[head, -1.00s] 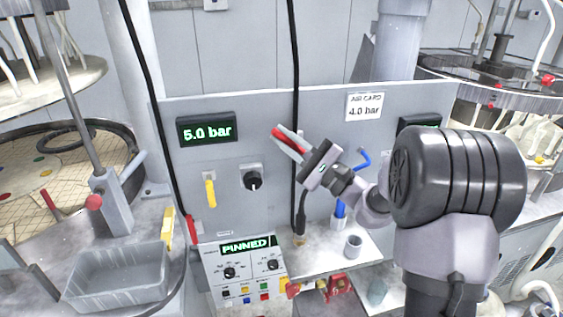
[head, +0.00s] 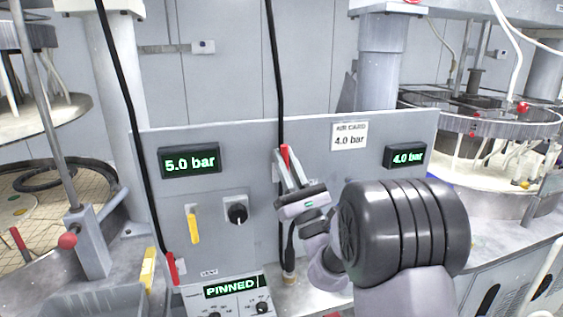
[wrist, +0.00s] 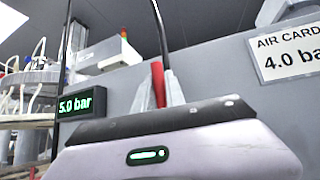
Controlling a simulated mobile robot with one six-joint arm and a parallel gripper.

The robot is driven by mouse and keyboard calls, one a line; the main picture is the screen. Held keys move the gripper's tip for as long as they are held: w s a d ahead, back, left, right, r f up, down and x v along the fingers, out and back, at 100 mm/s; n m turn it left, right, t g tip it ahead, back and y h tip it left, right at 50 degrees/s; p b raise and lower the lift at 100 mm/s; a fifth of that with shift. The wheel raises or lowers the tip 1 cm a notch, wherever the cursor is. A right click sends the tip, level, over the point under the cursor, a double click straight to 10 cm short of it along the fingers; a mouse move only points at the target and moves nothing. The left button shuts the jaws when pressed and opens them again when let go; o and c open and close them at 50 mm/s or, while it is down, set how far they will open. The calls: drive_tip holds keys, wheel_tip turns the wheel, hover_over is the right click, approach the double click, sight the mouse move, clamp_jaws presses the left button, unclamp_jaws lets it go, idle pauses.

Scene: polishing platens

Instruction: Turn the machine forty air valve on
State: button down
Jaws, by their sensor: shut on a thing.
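My gripper (head: 286,160) is shut on a small red piece (head: 285,152), raised in front of the grey panel (head: 330,190). The red piece also shows upright between the fingers in the wrist view (wrist: 158,84). A yellow lever (head: 194,226) hangs straight down under the left display, which reads 5.0 bar (head: 190,162). A black knob (head: 237,212) is right of the lever. I cannot tell which valve belongs to machine forty.
An "AIR CARD 4.0 bar" sign (head: 349,137) is on the panel. A black hose (head: 273,80) runs down behind my gripper. A second hose (head: 130,130) ends in a red fitting (head: 171,268). A control box reads PINNED (head: 231,288). Polishing machines flank the panel.

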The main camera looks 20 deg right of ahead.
drive_tip(key=shift+d+m+t+h, duration=0.2)
drive_tip(key=shift+m+t+h, duration=0.1)
drive_tip(key=shift+m+h, duration=0.6)
drive_tip(key=c, duration=1.4)
unclamp_jaws()
drive_tip(key=b+v, duration=1.2)
drive_tip(key=v, duration=0.5)
drive_tip(key=shift+s+d+f, duration=0.1)
drive_tip(key=shift+f, duration=0.1)
